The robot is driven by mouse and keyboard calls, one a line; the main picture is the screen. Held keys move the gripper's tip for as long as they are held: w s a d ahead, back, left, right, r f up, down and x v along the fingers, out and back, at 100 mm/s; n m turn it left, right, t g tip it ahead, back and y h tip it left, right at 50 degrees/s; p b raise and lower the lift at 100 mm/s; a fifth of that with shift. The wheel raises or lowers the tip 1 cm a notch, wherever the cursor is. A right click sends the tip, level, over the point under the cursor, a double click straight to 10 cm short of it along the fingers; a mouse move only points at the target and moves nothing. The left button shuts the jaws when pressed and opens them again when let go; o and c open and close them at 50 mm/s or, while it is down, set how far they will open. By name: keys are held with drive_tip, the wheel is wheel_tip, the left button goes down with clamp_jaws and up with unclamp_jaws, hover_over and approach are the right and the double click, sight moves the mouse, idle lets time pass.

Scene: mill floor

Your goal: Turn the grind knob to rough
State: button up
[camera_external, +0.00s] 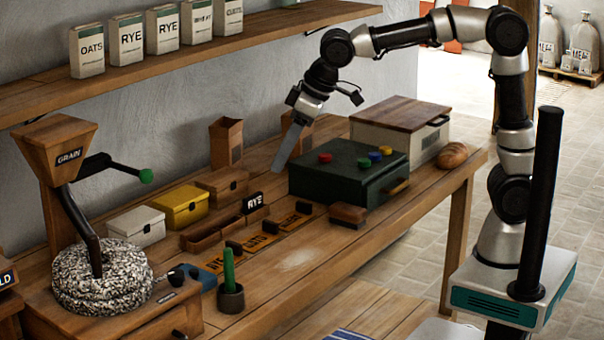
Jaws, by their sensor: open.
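The grain mill stands at the left, with a wooden hopper (62,148) marked GRAIN, a speckled round stone (105,285) and a wooden base (150,318). A dark knob (180,334) shows low on the base's front, near the picture's bottom edge. Small dark round parts (176,277) sit beside the stone. I cannot tell which of these is the grind knob, and no setting is readable. My gripper (283,165) is open, pointing down above the bench near the dark green box, far right of the mill. A long flat grey finger shows; the other is not clear.
The dark green box (340,182) has coloured knobs on top. A shelf (200,45) with packets hangs above.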

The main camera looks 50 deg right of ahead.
drive_tip(key=s+a+f+n+y+b, duration=0.15)
drive_tip(key=a+f+y, duration=0.4)
drive_tip(key=a, duration=0.85)
drive_tip(key=t+y+b, duration=0.1)
drive_tip(key=t+y, duration=0.1)
drive_tip(key=t, duration=0.1)
approach(187, 286)
drive_tip(key=s+a+r, duration=0.1)
drive_tip(key=a+r, duration=0.1)
drive_tip(key=s+d+f+m+t+b, duration=0.15)
drive_tip(key=s+d+f+t, duration=0.25)
drive_tip(key=s+t, duration=0.4)
drive_tip(key=shift+h, duration=0.35)
drive_tip(key=b+x, duration=0.1)
drive_tip(key=x, duration=1.6)
drive_tip(key=shift+a+f, duration=0.15)
